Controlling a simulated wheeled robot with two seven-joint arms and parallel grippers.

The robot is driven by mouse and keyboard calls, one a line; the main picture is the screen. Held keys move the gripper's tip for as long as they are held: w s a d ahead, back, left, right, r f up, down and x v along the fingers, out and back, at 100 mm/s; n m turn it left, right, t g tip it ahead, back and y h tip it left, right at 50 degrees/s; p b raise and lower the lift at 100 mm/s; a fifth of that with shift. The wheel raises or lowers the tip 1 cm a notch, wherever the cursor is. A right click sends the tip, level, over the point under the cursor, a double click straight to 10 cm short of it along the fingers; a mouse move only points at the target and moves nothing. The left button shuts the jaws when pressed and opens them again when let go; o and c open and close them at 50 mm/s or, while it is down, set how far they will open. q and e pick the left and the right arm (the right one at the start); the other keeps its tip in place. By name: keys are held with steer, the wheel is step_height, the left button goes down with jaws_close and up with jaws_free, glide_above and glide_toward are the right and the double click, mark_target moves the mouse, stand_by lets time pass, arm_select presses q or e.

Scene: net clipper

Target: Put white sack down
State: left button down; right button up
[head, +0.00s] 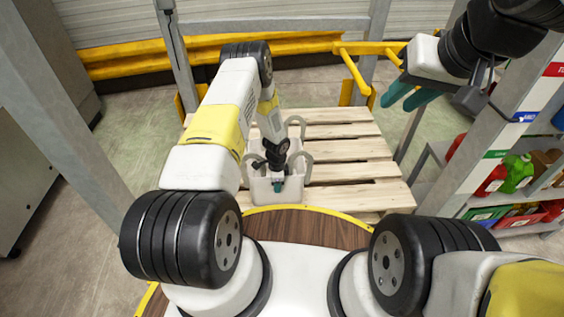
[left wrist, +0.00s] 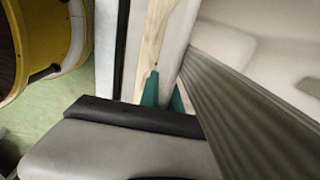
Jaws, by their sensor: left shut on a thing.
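The white sack (head: 292,188), with pale loop handles, is upright at the near left part of the wooden pallet (head: 345,150). I cannot tell whether its base touches the slats. My left gripper (head: 277,186) reaches down to the sack and is shut on its near side; the wrist partly hides the sack. In the left wrist view the teal fingertips (left wrist: 165,97) are close together at the sack's pale wall, beside a grey-green handle strap (left wrist: 240,105). My right gripper (head: 409,97) is raised at the upper right, fingers apart and empty, away from the sack.
A shelf rack with red, green and white goods (head: 510,178) stands at the right. Grey posts and a yellow rail (head: 365,48) stand around the pallet. The pallet's middle and right slats are bare.

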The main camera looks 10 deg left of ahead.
arm_select(q)
steer(key=shift+f, duration=0.15)
steer(key=c, duration=1.6)
jaws_free()
steer(key=shift+o, duration=0.2)
